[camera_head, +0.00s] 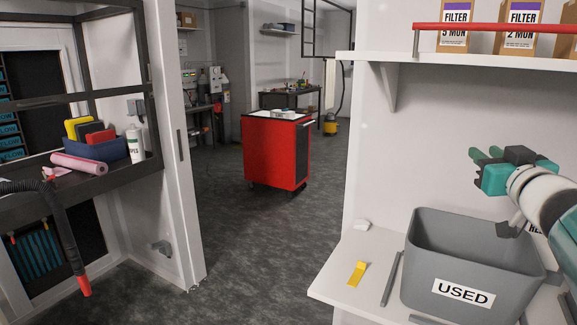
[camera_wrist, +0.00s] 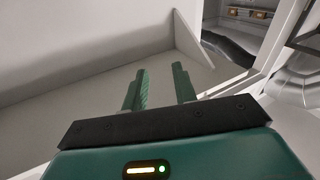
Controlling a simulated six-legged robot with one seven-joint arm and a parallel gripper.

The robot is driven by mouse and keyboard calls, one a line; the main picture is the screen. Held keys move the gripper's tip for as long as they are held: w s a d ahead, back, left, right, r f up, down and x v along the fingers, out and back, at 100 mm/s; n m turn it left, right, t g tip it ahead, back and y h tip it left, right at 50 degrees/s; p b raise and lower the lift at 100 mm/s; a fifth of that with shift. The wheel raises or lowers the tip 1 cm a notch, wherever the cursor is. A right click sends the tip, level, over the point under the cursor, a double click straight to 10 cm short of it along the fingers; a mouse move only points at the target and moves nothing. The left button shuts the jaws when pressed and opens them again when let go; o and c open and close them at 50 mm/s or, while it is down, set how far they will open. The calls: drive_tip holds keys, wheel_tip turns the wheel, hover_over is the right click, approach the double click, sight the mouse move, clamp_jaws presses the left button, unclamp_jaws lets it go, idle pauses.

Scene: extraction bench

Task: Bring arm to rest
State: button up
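My gripper (camera_head: 484,155) is at the right of the head view, raised above the grey bin labelled USED and pointing left. In the wrist view its two green fingers (camera_wrist: 160,90) stand apart with nothing between them, so it is open and empty. My arm reaches in from the right edge of the head view.
The grey USED bin (camera_head: 440,268) stands on a white bench (camera_head: 335,270), with a yellow piece (camera_head: 357,273) to its left. A shelf (camera_head: 470,62) with FILTER boxes (camera_head: 455,25) hangs above. A red cart (camera_head: 272,150) stands on the open floor beyond.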

drive_tip(key=s+a+f+g+y, duration=0.1)
drive_tip(key=s+a+f+g, duration=0.5)
drive_tip(key=s+a+f, duration=0.3)
drive_tip(key=s+a+f+g+y, duration=0.2)
drive_tip(key=s+a+f+g, duration=0.5)
drive_tip(key=a+f, duration=1)
drive_tip(key=shift+s+a+f+n, duration=0.3)
drive_tip(key=shift+s+f, duration=0.25)
drive_tip(key=shift+s, duration=0.35)
drive_tip(key=shift+d, duration=0.2)
